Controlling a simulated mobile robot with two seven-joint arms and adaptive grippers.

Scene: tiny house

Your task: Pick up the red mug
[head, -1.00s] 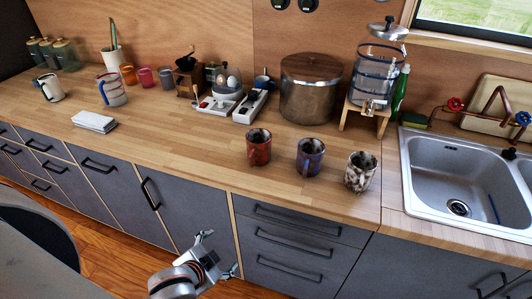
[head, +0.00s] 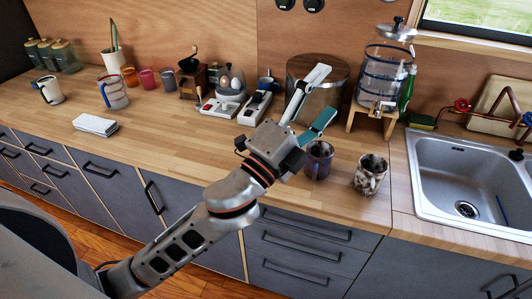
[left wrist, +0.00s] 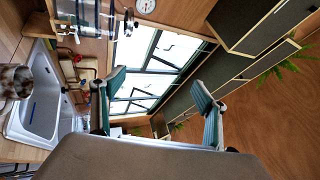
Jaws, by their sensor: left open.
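The red mug is not visible now; in the head view my left gripper and wrist cover the counter spot where it stood earlier. My left gripper (head: 326,92) is open and empty, raised over the counter with its fingers spread toward the back right. Its two fingers also show apart in the left wrist view (left wrist: 158,78), with only window and wall between them. A blue-purple mug (head: 318,160) stands just right of the gripper. A mottled brown-and-white mug (head: 370,174) stands further right. My right gripper is out of view.
The sink (head: 465,175) is at the right.

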